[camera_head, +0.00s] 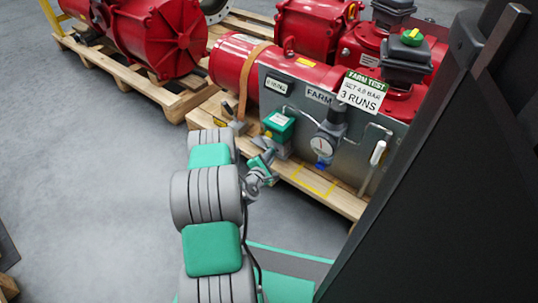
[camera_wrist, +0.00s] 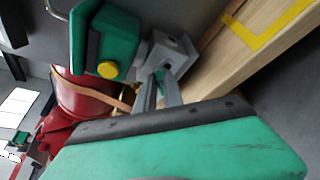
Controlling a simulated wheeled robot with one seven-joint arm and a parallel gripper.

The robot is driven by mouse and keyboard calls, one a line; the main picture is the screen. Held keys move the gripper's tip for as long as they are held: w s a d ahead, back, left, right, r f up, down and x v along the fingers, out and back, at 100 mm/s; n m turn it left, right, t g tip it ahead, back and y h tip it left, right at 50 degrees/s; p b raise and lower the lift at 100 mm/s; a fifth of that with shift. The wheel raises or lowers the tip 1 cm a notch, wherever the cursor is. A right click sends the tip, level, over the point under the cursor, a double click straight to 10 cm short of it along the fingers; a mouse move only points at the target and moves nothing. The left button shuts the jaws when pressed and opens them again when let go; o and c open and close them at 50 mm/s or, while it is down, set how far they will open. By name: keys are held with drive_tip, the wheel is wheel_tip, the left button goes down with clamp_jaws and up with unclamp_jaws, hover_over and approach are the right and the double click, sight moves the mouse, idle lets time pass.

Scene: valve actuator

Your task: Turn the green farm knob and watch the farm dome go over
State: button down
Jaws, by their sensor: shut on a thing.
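The farm panel (camera_head: 305,88) is a grey plate labelled FARM on a red actuator. A green box (camera_head: 279,122) with a yellow button is mounted at its left; it also shows in the wrist view (camera_wrist: 108,40). My gripper (camera_head: 268,156) is just below that box, and its grey fingers (camera_wrist: 162,75) point at the panel's lower edge. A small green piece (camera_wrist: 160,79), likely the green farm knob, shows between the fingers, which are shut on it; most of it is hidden. The farm dome (camera_head: 411,37), showing green and yellow, tops a dark box at the upper right.
A gauge (camera_head: 331,139) with a blue part below and a white-handled lever (camera_head: 376,155) are right of the gripper. A card (camera_head: 362,92) reads FARM TEST, 3 RUNS. A wooden pallet (camera_head: 326,192) with yellow marking lies under the panel.

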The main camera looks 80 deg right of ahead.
drive_tip(key=shift+s+a+f+m+t+h, duration=0.1)
drive_tip(key=shift+f+m+t+h, duration=0.25)
drive_tip(key=shift+m, duration=0.75)
drive_tip(key=shift+s+a+f+m+t+h, duration=0.2)
drive_tip(key=shift+m+h, duration=0.4)
drive_tip(key=shift+m, duration=0.5)
drive_tip(key=shift+s+d+f+m+t+h, duration=0.1)
drive_tip(key=shift+f+m+h, duration=0.3)
drive_tip(key=shift+m, duration=0.7)
drive_tip(key=c, duration=1.5)
unclamp_jaws()
drive_tip(key=shift+r, duration=0.1)
drive_tip(key=shift+o, duration=0.2)
drive_tip(key=shift+w, duration=0.1)
drive_tip(key=shift+d, duration=0.1)
